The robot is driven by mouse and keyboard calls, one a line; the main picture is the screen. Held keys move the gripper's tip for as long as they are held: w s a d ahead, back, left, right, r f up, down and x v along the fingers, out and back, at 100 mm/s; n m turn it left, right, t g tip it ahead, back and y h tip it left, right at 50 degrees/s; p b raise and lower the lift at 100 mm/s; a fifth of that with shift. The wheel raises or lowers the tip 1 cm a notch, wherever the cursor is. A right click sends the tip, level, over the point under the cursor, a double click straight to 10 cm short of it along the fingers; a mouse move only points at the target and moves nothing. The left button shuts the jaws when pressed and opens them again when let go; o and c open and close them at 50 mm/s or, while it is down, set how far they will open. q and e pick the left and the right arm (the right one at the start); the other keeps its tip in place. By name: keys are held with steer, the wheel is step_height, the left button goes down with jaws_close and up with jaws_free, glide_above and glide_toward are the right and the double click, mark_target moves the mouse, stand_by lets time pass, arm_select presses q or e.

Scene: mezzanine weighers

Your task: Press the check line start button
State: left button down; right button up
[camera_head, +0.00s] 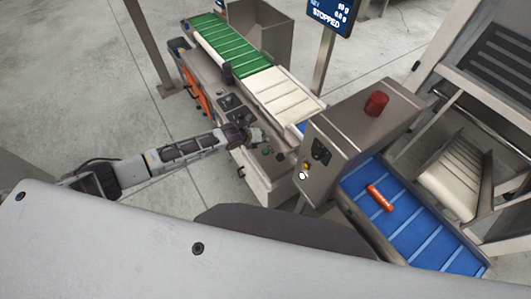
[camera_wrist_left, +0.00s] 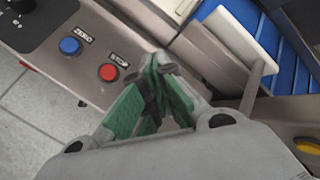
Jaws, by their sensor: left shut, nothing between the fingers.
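My left gripper (camera_head: 256,135) reaches in from the left over the front control panel of the check line. In the left wrist view its green-padded fingers (camera_wrist_left: 154,78) are shut together and hold nothing. That view shows a blue button (camera_wrist_left: 70,46) labelled ZERO and a red button (camera_wrist_left: 108,72) labelled STOP, both left of the fingers. No start label is readable; the panel behind the fingers is hidden. In the head view a small greenish button (camera_head: 265,150) sits just below the gripper, and I cannot tell contact. My right gripper is not in view.
A screen (camera_head: 332,15) reads STOPPED. A green belt (camera_head: 225,42) and a white belt (camera_head: 283,92) lie behind the panel. A metal housing (camera_head: 335,135) with a red lamp (camera_head: 376,103) stands to the right, beside a blue belt (camera_head: 405,215) carrying an orange-red bar (camera_head: 380,197).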

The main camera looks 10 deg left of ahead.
arm_select(q)
steer(key=b, duration=0.4)
glide_above(264, 150)
steer(key=shift+w+f, duration=0.1)
steer(key=shift+f, duration=2.8)
steer(key=shift+f+b, duration=0.35)
steer(key=shift+f, duration=0.05)
steer(key=shift+f, duration=0.1)
